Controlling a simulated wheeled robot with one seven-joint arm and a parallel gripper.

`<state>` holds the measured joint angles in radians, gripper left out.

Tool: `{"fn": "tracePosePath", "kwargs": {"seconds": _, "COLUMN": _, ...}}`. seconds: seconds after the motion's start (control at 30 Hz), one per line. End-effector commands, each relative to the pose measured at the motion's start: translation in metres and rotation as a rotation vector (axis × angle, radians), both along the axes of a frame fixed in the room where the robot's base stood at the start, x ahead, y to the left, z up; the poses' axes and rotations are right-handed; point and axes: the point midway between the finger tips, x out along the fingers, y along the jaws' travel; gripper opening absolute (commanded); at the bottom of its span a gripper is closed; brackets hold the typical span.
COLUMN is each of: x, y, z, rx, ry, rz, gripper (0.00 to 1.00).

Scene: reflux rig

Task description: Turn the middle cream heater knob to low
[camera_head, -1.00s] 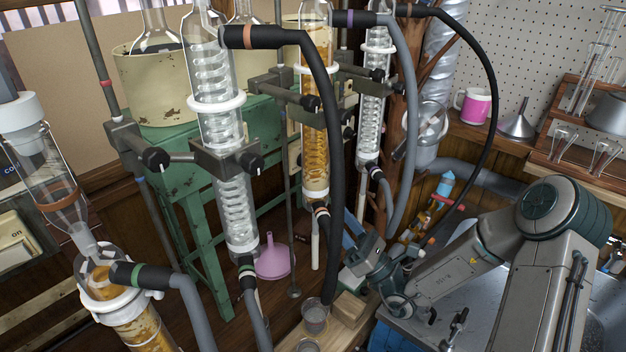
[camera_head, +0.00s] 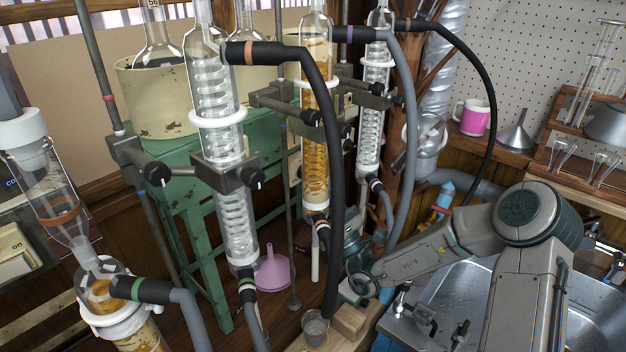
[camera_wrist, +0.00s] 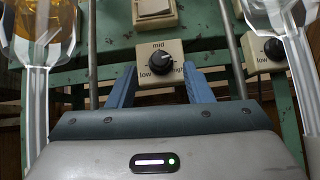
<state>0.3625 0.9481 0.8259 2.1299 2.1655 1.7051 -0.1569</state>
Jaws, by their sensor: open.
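In the wrist view a cream heater box (camera_wrist: 151,74) with a black knob (camera_wrist: 162,61) sits straight ahead on a green frame. Its face reads "mid" above, "low" at left and "high" at right. The exact direction of the knob's pointer is hard to tell. My gripper (camera_wrist: 160,84) is open, its two blue fingers reaching up toward the lower left and right sides of the box. Nothing is between the fingers on their near part; I cannot tell whether the tips touch the box. In the head view hoses and glassware hide the fingers and the knob.
A second cream box with a black knob (camera_wrist: 274,48) is at the right, and a cream switch (camera_wrist: 154,10) is above. Glass pieces flank both sides. In the head view a thick black hose (camera_head: 332,150) and a coil condenser (camera_head: 317,140) stand close to my arm.

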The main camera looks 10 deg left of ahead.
Motion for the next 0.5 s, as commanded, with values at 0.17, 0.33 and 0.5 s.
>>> {"fn": "tracePosePath", "kwargs": {"seconds": 0.17, "x": 0.009, "y": 0.014, "z": 0.017, "rx": -0.001, "ry": -0.001, "rz": 0.001, "gripper": 0.46}}
{"fn": "tracePosePath", "kwargs": {"seconds": 0.33, "x": 0.012, "y": 0.019, "z": 0.022, "rx": -0.001, "ry": 0.001, "rz": 0.000, "gripper": 0.46}}
{"fn": "tracePosePath", "kwargs": {"seconds": 0.5, "x": 0.013, "y": 0.019, "z": 0.022, "rx": 0.000, "ry": 0.001, "rz": 0.001, "gripper": 0.46}}
